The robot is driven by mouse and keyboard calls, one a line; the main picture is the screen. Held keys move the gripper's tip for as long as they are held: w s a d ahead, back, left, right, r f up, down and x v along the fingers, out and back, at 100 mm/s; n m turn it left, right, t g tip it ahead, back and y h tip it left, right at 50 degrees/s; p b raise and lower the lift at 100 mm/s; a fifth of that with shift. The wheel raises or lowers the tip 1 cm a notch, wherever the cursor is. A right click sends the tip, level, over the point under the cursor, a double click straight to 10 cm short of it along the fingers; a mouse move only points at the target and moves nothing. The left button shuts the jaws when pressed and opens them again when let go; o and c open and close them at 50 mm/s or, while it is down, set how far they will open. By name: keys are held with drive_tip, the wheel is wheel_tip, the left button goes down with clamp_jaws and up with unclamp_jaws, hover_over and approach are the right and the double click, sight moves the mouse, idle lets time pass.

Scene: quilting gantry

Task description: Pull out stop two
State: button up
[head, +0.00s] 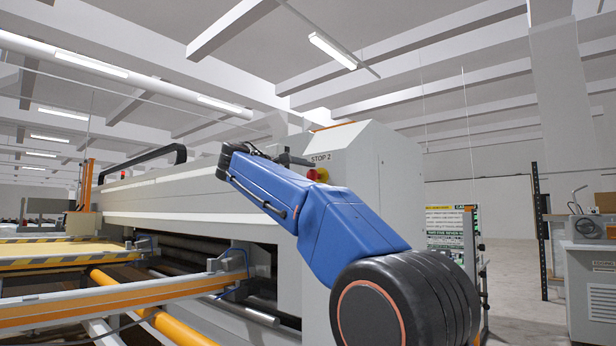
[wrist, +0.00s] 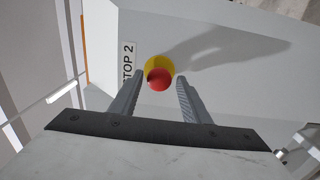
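The stop two button is a red knob (wrist: 160,79) on a yellow round base (wrist: 158,65), mounted on the light grey machine end panel beside a "STOP 2" label (wrist: 128,64). In the head view the red knob (head: 322,174) shows just under the "STOP 2" label (head: 321,158), partly hidden by my arm. My gripper (wrist: 158,78) is open in the wrist view, with one finger on either side of the red knob. I cannot tell whether the fingers touch it. In the head view my gripper (head: 300,160) is small and close to the panel.
The long grey quilting machine (head: 190,195) runs away to the left, with an orange-edged frame rail (head: 110,302) in front of it. A notice board (head: 447,225) and a grey cabinet (head: 590,280) stand at the right. Open floor (head: 520,275) lies between them.

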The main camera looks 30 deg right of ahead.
idle(0.3)
drive_tip(key=v, duration=1.7)
drive_tip(key=shift+a, duration=0.2)
drive_tip(key=shift+s, duration=0.1)
